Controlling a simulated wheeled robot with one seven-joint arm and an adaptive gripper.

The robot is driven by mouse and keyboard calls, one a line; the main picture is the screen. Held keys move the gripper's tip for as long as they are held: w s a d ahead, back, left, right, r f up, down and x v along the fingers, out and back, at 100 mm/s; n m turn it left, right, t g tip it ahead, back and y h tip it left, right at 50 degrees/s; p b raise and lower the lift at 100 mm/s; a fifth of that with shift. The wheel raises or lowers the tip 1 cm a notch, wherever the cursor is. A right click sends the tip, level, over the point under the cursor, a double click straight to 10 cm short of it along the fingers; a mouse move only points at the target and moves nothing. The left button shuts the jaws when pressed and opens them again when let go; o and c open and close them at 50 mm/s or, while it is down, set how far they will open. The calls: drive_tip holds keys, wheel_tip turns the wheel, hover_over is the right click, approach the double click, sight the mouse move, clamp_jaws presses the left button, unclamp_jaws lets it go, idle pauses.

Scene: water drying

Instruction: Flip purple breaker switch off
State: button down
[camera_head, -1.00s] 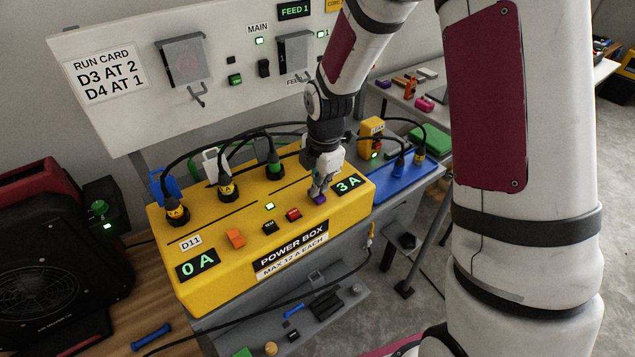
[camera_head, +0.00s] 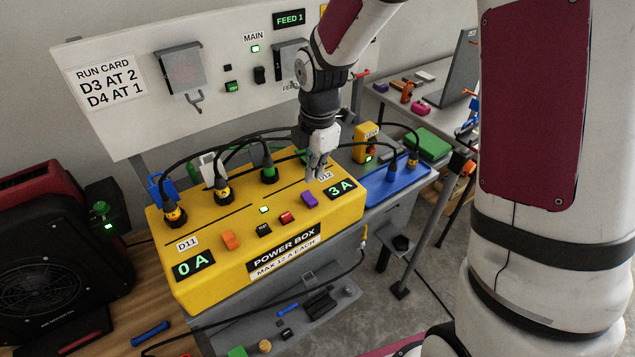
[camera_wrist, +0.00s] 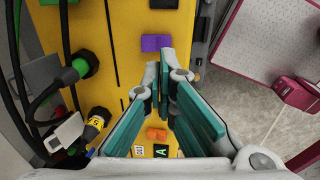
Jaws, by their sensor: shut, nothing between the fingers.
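The purple breaker switch (camera_head: 309,199) sits on top of the yellow power box (camera_head: 215,283), left of the 3 A display (camera_head: 341,189). It is in plain sight in the head view and near the top of the wrist view (camera_wrist: 155,42). Which way its rocker is tilted I cannot tell for sure. My gripper (camera_head: 312,178) is shut and empty, just behind the purple switch in the head view and apart from it. In the wrist view its fingertips (camera_wrist: 160,62) are just below the switch.
An orange switch (camera_head: 231,240) sits by the D11 label and 0 A display (camera_head: 193,266). Black and red buttons (camera_head: 287,217) lie between the switches. Plugs with black cables (camera_head: 221,190) stand along the box's back. A blue box (camera_head: 398,186) adjoins on the right.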

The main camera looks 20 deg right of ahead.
wheel_tip(320, 180, up, 6)
hover_over(309, 195)
drive_tip(key=s+d, duration=0.1)
drive_tip(key=s, duration=0.2)
drive_tip(key=shift+f, duration=0.15)
drive_tip(key=shift+p, duration=1.15)
drive_tip(key=shift+w+p, duration=0.1)
drive_tip(key=shift+p, duration=0.2)
drive_tip(key=shift+w+a+r+p, duration=0.2)
drive_tip(key=shift+w+r+p, duration=0.1)
drive_tip(key=shift+p, duration=0.1)
drive_tip(key=shift+f, duration=0.15)
drive_tip(key=f, duration=0.4)
drive_tip(key=w+f, duration=0.1)
drive_tip(key=f, duration=0.7)
drive_tip(key=shift+w+a+f, duration=0.25)
drive_tip(key=shift+a+f, duration=0.05)
drive_tip(key=shift+w+f, duration=0.1)
drive_tip(key=shift+f, duration=0.5)
